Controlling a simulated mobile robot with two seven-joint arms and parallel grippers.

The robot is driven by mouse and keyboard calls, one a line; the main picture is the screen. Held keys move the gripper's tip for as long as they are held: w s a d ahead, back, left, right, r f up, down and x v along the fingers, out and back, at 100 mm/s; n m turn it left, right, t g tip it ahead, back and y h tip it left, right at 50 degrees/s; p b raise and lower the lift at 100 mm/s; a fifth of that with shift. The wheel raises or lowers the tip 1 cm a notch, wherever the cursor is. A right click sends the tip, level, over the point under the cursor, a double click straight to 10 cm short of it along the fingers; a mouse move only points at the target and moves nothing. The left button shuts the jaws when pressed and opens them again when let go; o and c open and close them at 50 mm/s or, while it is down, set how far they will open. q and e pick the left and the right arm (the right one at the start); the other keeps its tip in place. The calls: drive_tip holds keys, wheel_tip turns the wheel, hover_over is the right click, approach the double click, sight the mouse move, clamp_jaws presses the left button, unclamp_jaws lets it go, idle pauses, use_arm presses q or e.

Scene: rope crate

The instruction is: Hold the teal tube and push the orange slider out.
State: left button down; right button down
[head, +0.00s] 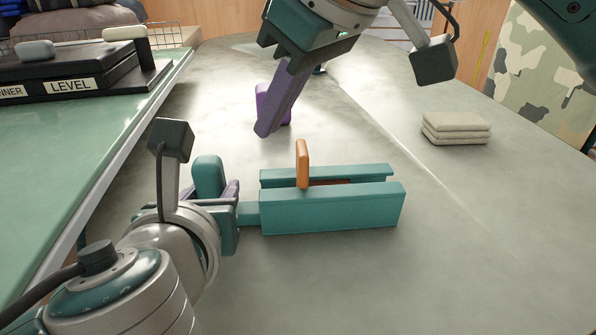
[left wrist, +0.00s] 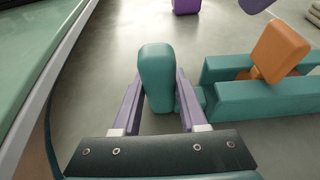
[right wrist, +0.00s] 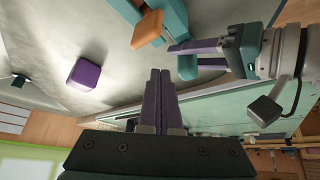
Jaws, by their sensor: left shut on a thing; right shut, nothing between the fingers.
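The teal tube (head: 335,214) lies on the grey table as an open-topped channel with a handle at its left end. My left gripper (left wrist: 158,95) is shut on that upright teal handle (left wrist: 156,70). The orange slider (head: 302,165) stands up out of the slot near the tube's left part; it also shows in the left wrist view (left wrist: 279,49) and the right wrist view (right wrist: 148,29). My right gripper (head: 266,130) is shut and empty, above the table behind and left of the slider, apart from it. Its closed purple fingers show in the right wrist view (right wrist: 159,85).
A purple block (head: 272,104) stands on the table behind my right gripper. Folded cloths (head: 456,128) lie at the back right. A green-topped bench (head: 90,130) with a black LEVEL box (head: 80,78) runs along the left. The table right of the tube is clear.

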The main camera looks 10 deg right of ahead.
use_arm(q)
drive_tip(key=shift+f, duration=0.15)
use_arm(e)
drive_tip(key=shift+f, duration=2.7)
use_arm(q)
drive_tip(key=shift+a, duration=0.1)
use_arm(e)
drive_tip(key=shift+s+d, duration=0.15)
drive_tip(key=shift+d, duration=2.7)
drive_tip(key=shift+s+d, duration=0.15)
drive_tip(key=shift+d, duration=2.7)
drive_tip(key=shift+a, duration=0.1)
drive_tip(key=shift+a+r, duration=0.1)
drive_tip(key=shift+r, duration=1.65)
drive_tip(key=shift+r, duration=0.1)
drive_tip(key=r, duration=0.1)
drive_tip(key=a+r, duration=0.1)
drive_tip(key=r, duration=0.1)
drive_tip(key=shift+r, duration=0.15)
